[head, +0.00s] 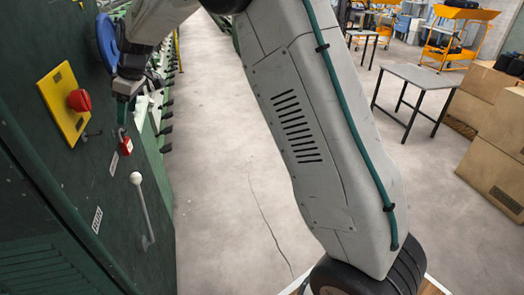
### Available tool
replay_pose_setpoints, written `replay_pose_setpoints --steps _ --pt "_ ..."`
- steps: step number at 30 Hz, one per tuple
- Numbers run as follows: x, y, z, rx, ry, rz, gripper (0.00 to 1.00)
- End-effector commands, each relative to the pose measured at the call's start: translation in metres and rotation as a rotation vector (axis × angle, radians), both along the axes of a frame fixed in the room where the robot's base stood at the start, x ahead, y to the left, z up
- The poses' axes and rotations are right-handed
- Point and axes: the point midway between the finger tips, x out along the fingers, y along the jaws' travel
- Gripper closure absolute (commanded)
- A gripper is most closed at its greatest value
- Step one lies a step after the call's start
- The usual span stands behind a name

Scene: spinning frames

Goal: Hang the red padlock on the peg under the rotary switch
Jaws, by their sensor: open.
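The red rotary switch (79,100) sits on a yellow plate (62,103) on the dark green machine panel at the left. A small dark peg (93,134) sticks out just under and right of the switch, and nothing shows on it. The red padlock (126,146) is upright against the panel, right of and a little below the peg. What its shackle hangs on is too small to tell. My gripper (124,100) is open, above the padlock and right of the switch. Its fingertips are small and partly hidden, and I see no clear contact with the padlock.
A lever with a white ball (136,178) juts from the panel below the padlock. White labels (97,220) are on the panel. My arm crosses the middle of the view. Bare floor (215,180) lies beside the machine; a grey table (418,78) and cardboard boxes (490,165) stand right.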

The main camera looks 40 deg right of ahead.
Motion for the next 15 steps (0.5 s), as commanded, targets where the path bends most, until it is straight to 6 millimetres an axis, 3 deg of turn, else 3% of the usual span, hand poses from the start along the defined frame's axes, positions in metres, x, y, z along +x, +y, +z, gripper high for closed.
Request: replay_pose_setpoints --steps 5,9,15 --pt "-0.06 -0.033 0.047 -0.015 0.037 -0.118 0.4" --pt "-0.137 -0.068 0.08 -0.038 0.088 -0.262 0.4" --pt "-0.251 -0.111 0.101 -0.075 0.149 -0.478 0.4"
